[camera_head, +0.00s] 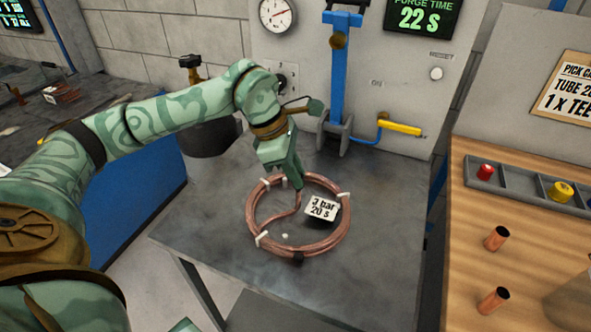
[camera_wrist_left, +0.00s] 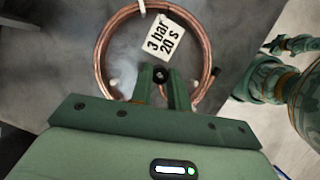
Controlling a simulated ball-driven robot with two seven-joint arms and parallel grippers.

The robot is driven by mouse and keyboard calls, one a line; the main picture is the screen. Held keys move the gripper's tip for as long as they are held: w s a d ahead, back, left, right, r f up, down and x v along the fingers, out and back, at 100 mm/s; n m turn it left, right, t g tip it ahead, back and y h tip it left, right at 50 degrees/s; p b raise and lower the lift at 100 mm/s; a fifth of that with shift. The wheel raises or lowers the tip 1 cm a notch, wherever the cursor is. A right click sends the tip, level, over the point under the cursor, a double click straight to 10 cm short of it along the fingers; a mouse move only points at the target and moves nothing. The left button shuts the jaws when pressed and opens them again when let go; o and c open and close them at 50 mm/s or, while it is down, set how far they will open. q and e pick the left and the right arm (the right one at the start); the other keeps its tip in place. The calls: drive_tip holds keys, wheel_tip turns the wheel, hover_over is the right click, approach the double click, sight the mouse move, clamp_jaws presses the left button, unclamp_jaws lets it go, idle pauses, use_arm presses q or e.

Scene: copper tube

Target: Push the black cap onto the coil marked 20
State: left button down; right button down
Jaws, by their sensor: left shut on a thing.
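The copper coil (camera_head: 340,238) lies flat on the grey table, held by white ties. Its white tag (camera_head: 321,207) reads 3 bar 20 s. My left gripper (camera_head: 299,187) points down inside the ring, at an inner tube end. In the left wrist view its fingers (camera_wrist_left: 160,88) are shut on a small round black piece, apparently the black cap (camera_wrist_left: 160,75). The gripper hides the cap in the head view, and I cannot tell whether it sits on the tube. Another black end (camera_head: 298,258) shows at the coil's near edge. My right gripper is not seen.
A small white piece (camera_head: 285,236) lies inside the ring. A panel with a blue lever (camera_head: 339,75) and a yellow handle (camera_head: 400,128) stands behind. The wooden bench (camera_head: 450,225) at right holds copper pieces (camera_head: 496,238) and a grey tray (camera_head: 522,187). The table's front is clear.

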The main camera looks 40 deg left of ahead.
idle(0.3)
use_arm(q)
drive_tip(key=shift+p, duration=0.35)
idle(0.7)
idle(0.3)
drive_tip(key=shift+f, duration=0.5)
drive_tip(key=shift+f+b, duration=0.7)
drive_tip(key=shift+f, duration=0.65)
drive_tip(key=c, duration=1.3)
unclamp_jaws()
drive_tip(key=shift+o, duration=0.2)
drive_tip(key=p+v, duration=0.4)
drive_tip(key=v, duration=1.2)
drive_tip(key=shift+a, duration=0.15)
